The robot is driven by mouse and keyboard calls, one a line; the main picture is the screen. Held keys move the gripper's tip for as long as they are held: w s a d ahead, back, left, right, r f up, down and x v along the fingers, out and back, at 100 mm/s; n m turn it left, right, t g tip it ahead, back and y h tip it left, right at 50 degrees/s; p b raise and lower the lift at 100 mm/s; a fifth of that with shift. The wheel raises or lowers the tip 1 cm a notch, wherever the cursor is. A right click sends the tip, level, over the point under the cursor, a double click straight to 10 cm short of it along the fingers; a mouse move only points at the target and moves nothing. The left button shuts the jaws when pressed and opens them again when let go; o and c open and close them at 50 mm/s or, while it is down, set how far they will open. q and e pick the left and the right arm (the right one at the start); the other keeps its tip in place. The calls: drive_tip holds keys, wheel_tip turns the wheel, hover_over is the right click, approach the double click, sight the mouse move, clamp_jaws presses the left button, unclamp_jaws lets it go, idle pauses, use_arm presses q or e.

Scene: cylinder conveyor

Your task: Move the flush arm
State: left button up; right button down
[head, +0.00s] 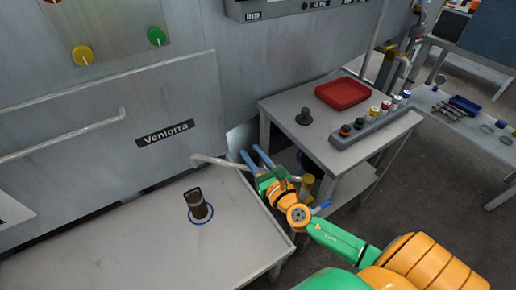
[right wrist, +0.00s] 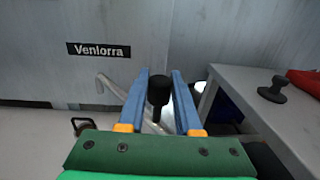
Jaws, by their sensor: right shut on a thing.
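The flush arm (head: 212,160) is a thin grey bent lever beside the grey machine wall, under the Venlorra label. It also shows in the right wrist view (right wrist: 113,87), running toward my fingers. A black knob (right wrist: 160,86), apparently its handle, sits between the two blue fingers. My right gripper (head: 250,151) is shut on this end of the flush arm, and it also shows in the right wrist view (right wrist: 160,76). The exact contact is partly hidden by the fingers. My left gripper is not in view.
A gap separates the tables.

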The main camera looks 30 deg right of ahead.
drive_tip(key=shift+s+a+f+n+y+b, duration=0.1)
drive_tip(key=shift+s+a+n+y+b, duration=0.75)
drive_tip(key=shift+y, duration=0.75)
drive_tip(key=shift+s+a, duration=0.1)
drive_tip(key=shift+s, duration=0.15)
drive_tip(key=c, duration=0.6)
unclamp_jaws()
drive_tip(key=shift+w, duration=0.15)
drive_tip(key=shift+s+d+b, duration=0.15)
drive_tip(key=shift+s+b, duration=0.25)
drive_tip(key=shift+s, duration=0.8)
drive_tip(key=shift+s+d+b, duration=0.2)
drive_tip(key=shift+s+b, duration=0.2)
drive_tip(key=shift+s, duration=0.75)
drive_tip(key=shift+s+d+b, duration=0.15)
drive_tip(key=shift+s+b, duration=0.25)
drive_tip(key=shift+s, duration=0.8)
